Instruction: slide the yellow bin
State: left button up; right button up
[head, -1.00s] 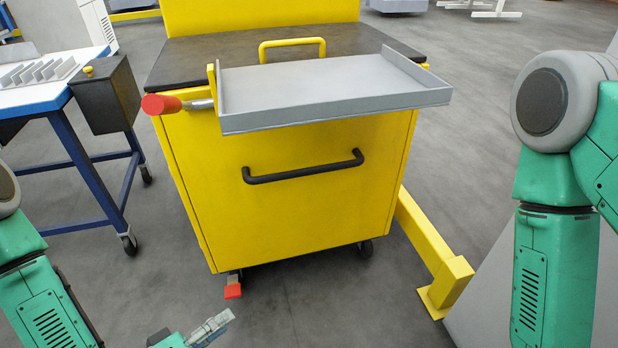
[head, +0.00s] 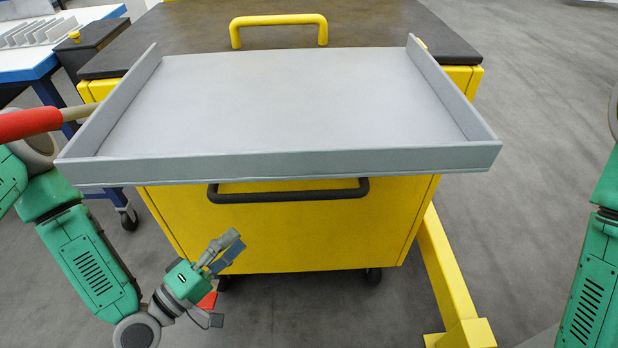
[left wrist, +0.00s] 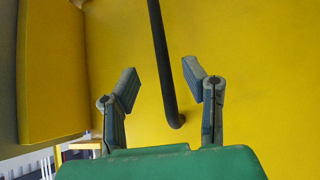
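The yellow bin (head: 330,238) stands in front of me in the head view, with a black bar handle (head: 290,199) across its front. My left gripper (head: 228,252) is below and left of the handle, in front of the bin's yellow face. In the left wrist view my left gripper (left wrist: 160,76) is open and empty. The black handle (left wrist: 160,60) shows between and beyond its fingers, against the yellow bin face (left wrist: 245,100); contact cannot be told. At the right of the head view only part of my right arm shows; its gripper is out of view.
A grey tray (head: 280,100) juts out above the handle and hides the bin's upper front. A red-ended lever (head: 30,124) sticks out at left. A yellow floor rail (head: 447,270) lies right of the bin. A blue-framed table (head: 40,65) stands at back left. Floor at right is clear.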

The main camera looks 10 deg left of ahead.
aim_at(282, 199)
pick_arm(q)
jog(key=b+x, duration=0.3)
jog(key=x, duration=0.9)
jog(key=shift+w+d, duration=0.2)
jog(key=shift+d, duration=0.15)
jog(key=shift+w, duration=0.25)
jog(key=shift+w+a, duration=0.25)
jog(key=shift+a, duration=0.05)
jog(key=shift+d, duration=0.3)
grip_shut()
